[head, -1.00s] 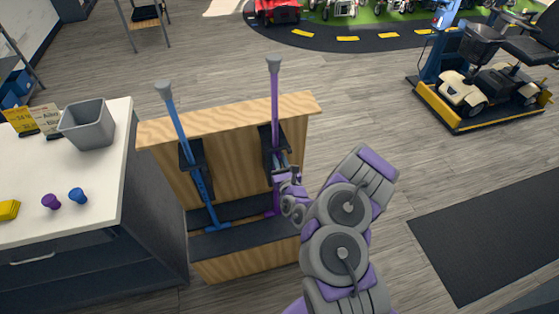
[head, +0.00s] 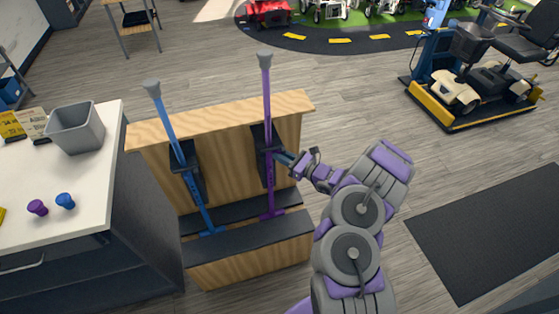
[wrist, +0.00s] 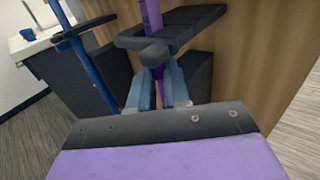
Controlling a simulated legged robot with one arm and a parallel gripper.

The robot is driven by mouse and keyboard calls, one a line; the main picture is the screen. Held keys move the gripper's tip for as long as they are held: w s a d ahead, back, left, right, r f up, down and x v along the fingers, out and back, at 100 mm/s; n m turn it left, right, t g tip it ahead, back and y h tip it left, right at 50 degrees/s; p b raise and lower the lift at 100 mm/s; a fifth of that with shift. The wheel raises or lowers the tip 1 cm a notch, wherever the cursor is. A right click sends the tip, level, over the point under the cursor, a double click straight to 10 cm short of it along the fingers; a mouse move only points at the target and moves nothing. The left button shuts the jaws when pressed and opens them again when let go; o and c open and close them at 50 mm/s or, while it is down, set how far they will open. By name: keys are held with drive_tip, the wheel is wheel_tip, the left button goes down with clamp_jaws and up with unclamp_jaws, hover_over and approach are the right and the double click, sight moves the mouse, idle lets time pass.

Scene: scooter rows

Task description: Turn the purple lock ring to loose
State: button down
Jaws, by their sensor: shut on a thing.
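The purple pole (head: 266,100) stands upright in the right dark bracket of a wooden rack. In the wrist view the purple pole (wrist: 152,15) passes through a dark clamp (wrist: 175,27) with a rounded dark lug towards me. My gripper (head: 277,154) is at this bracket from the right. Its blue-grey fingers (wrist: 158,78) lie on both sides of a purple part just below the lug, shut on it. This is where the purple lock ring appears to be; the ring is mostly hidden, and its turn setting cannot be read.
A blue pole (head: 168,125) leans in the left bracket of the wooden rack (head: 230,115). A white-topped counter (head: 85,180) at left holds a grey bin (head: 76,127), a purple knob (head: 38,207) and a blue knob (head: 65,201).

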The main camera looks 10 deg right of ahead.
drive_tip(key=n+g+y, duration=0.2)
drive_tip(key=shift+w+d+g, duration=0.3)
drive_tip(key=shift+w+d, duration=0.1)
drive_tip(key=shift+w+n+y, duration=0.1)
drive_tip(key=shift+n+y, duration=0.2)
drive_tip(key=shift+y, duration=0.1)
drive_tip(key=c, duration=1.1)
unclamp_jaws()
drive_tip(key=p+v, duration=0.1)
drive_tip(key=v, duration=0.7)
drive_tip(key=p+v, duration=0.1)
drive_tip(key=v, duration=0.8)
drive_tip(key=shift+d+r, duration=0.2)
drive_tip(key=shift+d, duration=0.15)
drive_tip(key=shift+w, duration=0.1)
